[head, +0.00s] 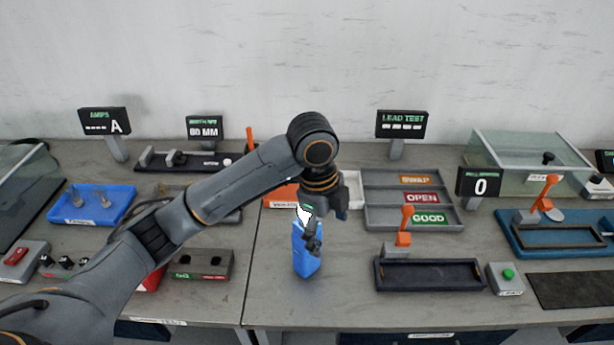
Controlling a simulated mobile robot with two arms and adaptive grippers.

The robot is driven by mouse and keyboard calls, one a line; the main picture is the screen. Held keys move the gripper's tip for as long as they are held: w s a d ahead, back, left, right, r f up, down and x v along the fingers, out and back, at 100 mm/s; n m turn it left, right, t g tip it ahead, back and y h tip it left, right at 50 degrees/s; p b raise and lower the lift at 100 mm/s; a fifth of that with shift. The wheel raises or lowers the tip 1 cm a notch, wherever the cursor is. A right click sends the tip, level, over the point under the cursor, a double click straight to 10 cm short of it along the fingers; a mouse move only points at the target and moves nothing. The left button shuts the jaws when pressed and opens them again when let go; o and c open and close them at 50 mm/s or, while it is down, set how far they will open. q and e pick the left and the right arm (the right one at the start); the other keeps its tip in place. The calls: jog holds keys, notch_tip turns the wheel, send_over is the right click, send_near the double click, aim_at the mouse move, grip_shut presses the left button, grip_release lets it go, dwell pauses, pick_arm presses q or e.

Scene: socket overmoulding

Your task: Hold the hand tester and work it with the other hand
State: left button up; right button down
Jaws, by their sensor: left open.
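The hand tester, as I take it, is the blue upright device (307,262) with a small greenish display near its top. It stands on the bench near the middle of the head view. My left gripper (313,238) comes down from above on the end of my left arm and is at the tester's upper right side. Its fingers are dark and small here and overlap the tester. The gripper is open; I cannot tell whether it touches the tester. My right gripper is not in view.
Right of the tester stand a dark fixture (428,275) with an orange lever and a green-button box (505,278). Behind are grey trays marked OPEN and GOOD (372,216). A grey block (201,264) stands to the left. Bare bench lies in front of the tester.

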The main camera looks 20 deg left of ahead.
pick_arm(q)
jog(key=w+a+r, duration=0.1)
jog(key=r, duration=0.2)
jog(key=a+r+m+y, duration=0.1)
jog(key=a+r, duration=0.1)
jog(key=r, duration=0.1)
jog(key=w+a+r+m, duration=0.1)
jog(key=a+r, duration=0.1)
jog(key=r, duration=0.1)
jog(key=shift+w+a+r+g+y, duration=0.15)
jog(key=shift+w+r+g+y, duration=0.15)
jog(key=shift+w+y, duration=0.1)
notch_tip(320, 180, down, 14)
jog(key=shift+r+p, duration=0.15)
jog(key=shift+p, duration=0.8)
jog(key=c, duration=1.3)
jog(key=o, duration=0.6)
jog(key=shift+c, duration=0.2)
jog(key=c, duration=0.5)
jog(key=shift+o, duration=0.2)
jog(key=shift+s, duration=0.1)
